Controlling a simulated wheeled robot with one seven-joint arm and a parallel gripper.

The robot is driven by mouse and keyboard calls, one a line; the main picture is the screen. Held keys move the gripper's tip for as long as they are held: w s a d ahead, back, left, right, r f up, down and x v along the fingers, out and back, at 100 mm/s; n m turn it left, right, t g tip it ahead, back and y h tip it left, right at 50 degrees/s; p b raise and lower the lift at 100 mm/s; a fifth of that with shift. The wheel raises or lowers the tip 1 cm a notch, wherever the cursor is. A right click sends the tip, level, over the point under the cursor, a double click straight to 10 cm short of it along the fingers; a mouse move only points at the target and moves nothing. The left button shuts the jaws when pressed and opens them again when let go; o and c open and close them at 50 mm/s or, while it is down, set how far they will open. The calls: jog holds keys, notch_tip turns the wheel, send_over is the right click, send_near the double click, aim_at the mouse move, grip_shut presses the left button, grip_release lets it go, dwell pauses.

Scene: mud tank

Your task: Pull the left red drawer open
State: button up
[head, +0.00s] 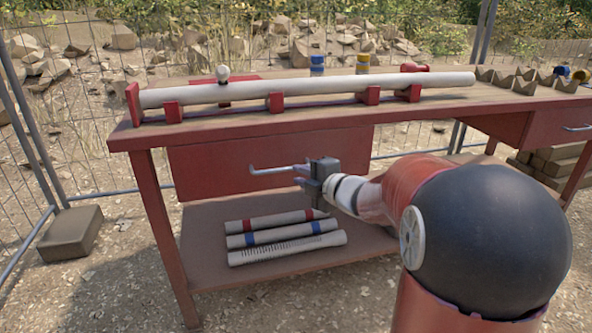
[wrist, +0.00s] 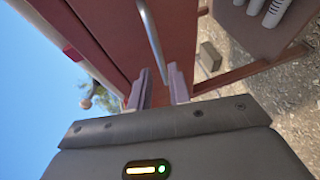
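The left red drawer (head: 215,165) has a plain red front just under the tabletop edge, and no opening shows behind it. Its silver bar handle (head: 268,171) runs sideways across the lower part of the front. My gripper (head: 302,176) is at the right end of this handle. In the wrist view the handle (wrist: 151,35) runs down into the gap between the two fingers of my gripper (wrist: 161,88). The fingers stand apart, one on each side of the bar. Whether either finger touches it is hard to tell. The handle's far end is hidden by the gripper.
A long pale core (head: 320,90) rests on red supports on the tabletop. Several shorter cores (head: 285,238) lie on the lower shelf (head: 210,265). A right drawer (head: 550,128) has its own handle. A brown block (head: 70,235) sits on the ground at left. The ground before the table is clear.

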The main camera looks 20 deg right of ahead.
aim_at(286, 170)
jog(key=x, duration=0.7)
jog(key=shift+a, duration=0.1)
grip_shut()
